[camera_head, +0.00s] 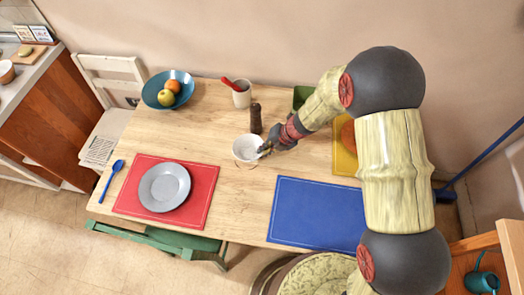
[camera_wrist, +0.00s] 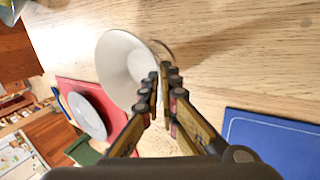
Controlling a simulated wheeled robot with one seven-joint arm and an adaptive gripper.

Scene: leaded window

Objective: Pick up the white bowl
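The white bowl (camera_head: 245,149) is near the middle of the wooden table in the head view, left of my gripper (camera_head: 266,150). In the wrist view the bowl (camera_wrist: 121,65) shows its inside. My gripper (camera_wrist: 162,82) has its fingertips close together at the bowl's right rim, one on the inner side and one on the outer side. The narrow gap between them appears filled by the bowl wall. The fingers hide part of the rim. I cannot tell whether the bowl touches the table.
A dark pepper mill (camera_head: 256,118) stands just behind the bowl. A cup (camera_head: 241,94) with a red utensil and a blue fruit bowl (camera_head: 151,90) stand farther back. A grey plate (camera_head: 164,187) lies on a red mat (camera_head: 207,183). A blue mat (camera_head: 317,214) is bare.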

